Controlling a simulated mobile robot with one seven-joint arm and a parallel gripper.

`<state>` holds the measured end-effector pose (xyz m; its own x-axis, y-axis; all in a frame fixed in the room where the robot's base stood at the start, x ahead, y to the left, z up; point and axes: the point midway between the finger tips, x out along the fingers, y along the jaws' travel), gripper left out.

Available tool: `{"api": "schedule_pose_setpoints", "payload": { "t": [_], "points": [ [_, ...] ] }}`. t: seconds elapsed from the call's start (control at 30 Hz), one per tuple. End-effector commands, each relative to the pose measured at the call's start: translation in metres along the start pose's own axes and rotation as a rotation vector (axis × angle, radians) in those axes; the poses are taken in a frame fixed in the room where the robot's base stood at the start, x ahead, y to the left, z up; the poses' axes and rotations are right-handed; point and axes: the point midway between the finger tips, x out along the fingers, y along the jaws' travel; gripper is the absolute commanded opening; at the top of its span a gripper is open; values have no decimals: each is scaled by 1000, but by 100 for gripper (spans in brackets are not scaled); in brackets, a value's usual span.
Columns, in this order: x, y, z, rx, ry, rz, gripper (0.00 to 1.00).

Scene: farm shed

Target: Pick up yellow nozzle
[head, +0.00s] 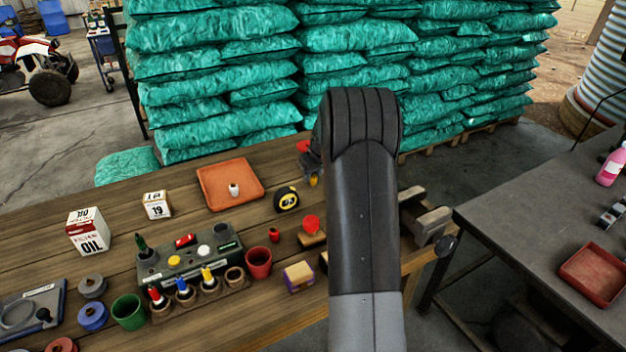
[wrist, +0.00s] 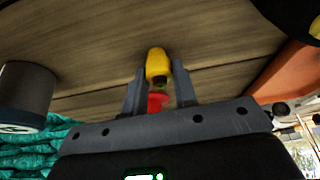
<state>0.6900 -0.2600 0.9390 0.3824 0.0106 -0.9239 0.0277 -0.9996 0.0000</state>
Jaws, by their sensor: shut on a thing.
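The yellow nozzle (wrist: 158,66) is between the two fingertips of my gripper (wrist: 160,88) in the wrist view, with wooden boards behind it. My gripper is shut on it. In the head view a small yellow piece (head: 313,181) shows just below my gripper, beside my dark arm, over the far right part of the wooden table. My arm hides part of the gripper there. I cannot tell whether the nozzle touches the table. A red piece (wrist: 157,102) shows between the fingers below the nozzle.
A yellow-black tape measure (head: 287,199) and an orange tray (head: 229,186) lie left of my gripper. A red-topped item (head: 312,226) and a red cup (head: 259,262) stand nearer. A vise (head: 425,218) is at the table's right edge. Stacked teal sacks (head: 215,75) stand behind.

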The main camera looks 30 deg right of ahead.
Motion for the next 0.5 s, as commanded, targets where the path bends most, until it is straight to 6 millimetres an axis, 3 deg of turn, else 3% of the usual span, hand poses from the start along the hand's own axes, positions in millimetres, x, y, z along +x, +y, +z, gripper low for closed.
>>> {"api": "schedule_pose_setpoints", "payload": {
  "t": [0.2, 0.5],
  "points": [
    [0, 0, 0, 0, 0, 0, 4],
    [-4, 0, -2, 0, 1, 0, 4]
  ]
}}
